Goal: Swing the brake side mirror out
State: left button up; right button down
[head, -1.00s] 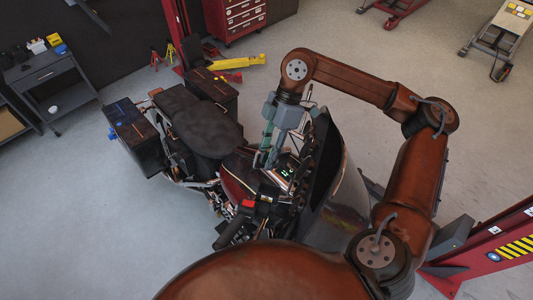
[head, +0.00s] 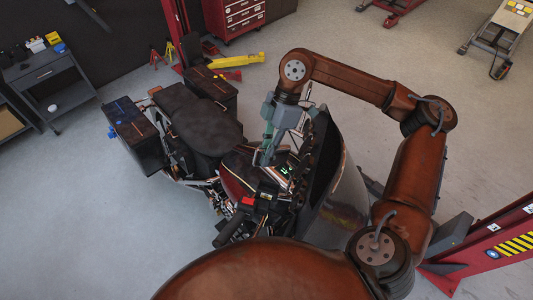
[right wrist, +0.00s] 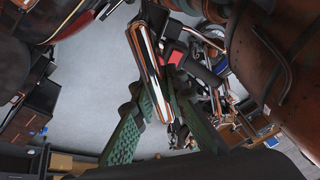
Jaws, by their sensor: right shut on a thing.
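The motorcycle (head: 203,128) stands with its windscreen (head: 342,190) at the right. The brake side grip (head: 231,232) with its red switch (head: 247,202) is toward the bottom. My right gripper (head: 264,157) reaches down over the cockpit. In the right wrist view its green fingers (right wrist: 156,98) are on both sides of a long, chrome-edged part, seemingly the brake side mirror (right wrist: 147,52) seen nearly edge-on. The gripper is shut on it. The red switch (right wrist: 175,57) shows just beyond. In the head view the mirror is mostly hidden by the gripper. My left gripper is not in view.
The lit dash (head: 284,172) and windscreen lie close to my right gripper. Panniers (head: 138,135) sit at the rear. A red lift post (head: 490,245) stands at lower right. A grey cart (head: 48,75) stands at the left. The floor left of the motorcycle is clear.

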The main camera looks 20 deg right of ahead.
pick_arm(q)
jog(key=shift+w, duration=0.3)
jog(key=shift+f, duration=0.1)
pick_arm(e)
jog(key=shift+s, duration=0.15)
pick_arm(q)
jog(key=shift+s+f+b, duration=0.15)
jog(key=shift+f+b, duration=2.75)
jog(key=shift+b, duration=0.1)
pick_arm(e)
jog(key=s+d+n, duration=0.3)
jog(key=s+n, duration=0.6)
jog(key=n, duration=0.2)
jog(key=shift+s+d+r+g, duration=0.2)
jog(key=shift+r+g, duration=0.2)
jog(key=c, duration=1.9)
grip_release()
jog(key=shift+d, duration=0.1)
jog(key=shift+c, duration=0.2)
